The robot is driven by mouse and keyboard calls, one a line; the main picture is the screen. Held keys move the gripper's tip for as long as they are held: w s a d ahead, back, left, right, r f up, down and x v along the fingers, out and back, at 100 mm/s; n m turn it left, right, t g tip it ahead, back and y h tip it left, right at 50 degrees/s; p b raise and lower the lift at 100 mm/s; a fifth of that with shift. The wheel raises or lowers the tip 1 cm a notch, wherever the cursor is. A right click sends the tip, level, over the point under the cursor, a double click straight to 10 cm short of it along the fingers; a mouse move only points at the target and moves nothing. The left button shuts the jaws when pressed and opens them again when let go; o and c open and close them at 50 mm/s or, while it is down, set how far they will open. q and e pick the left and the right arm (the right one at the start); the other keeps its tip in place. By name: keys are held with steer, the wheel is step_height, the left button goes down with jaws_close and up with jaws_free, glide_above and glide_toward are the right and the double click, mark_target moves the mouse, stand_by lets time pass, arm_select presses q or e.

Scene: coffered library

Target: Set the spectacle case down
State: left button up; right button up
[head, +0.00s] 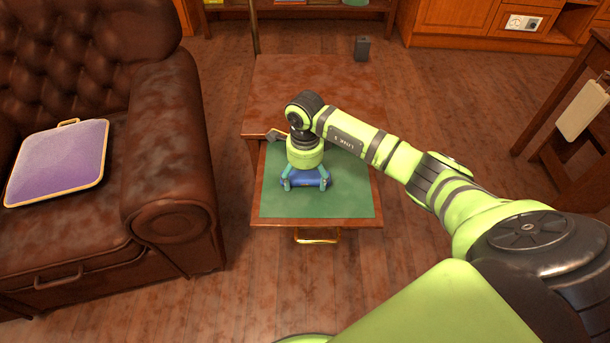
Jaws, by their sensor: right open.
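The spectacle case (307,181) is a small dark blue box. It lies on the green mat (345,193) at the near part of the low wooden table (300,85). My right gripper (306,184) points down over the case with its teal fingers apart, one at each end of it. I cannot tell whether the fingers touch the case. The top of the case is partly hidden by the gripper. My left gripper is not in view.
A brown leather armchair (165,150) with a purple cushion (58,163) stands close on the left. A small dark box (362,49) stands beyond the table. A wooden stand is at the right edge. The mat is bare around the case.

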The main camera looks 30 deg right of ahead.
mark_target(304, 179)
steer(key=shift+r, duration=0.4)
arm_select(q)
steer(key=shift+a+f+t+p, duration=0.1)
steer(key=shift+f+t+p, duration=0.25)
steer(key=shift+p, duration=0.35)
arm_select(e)
step_height(304, 179, up, 12)
steer(key=shift+f, duration=0.25)
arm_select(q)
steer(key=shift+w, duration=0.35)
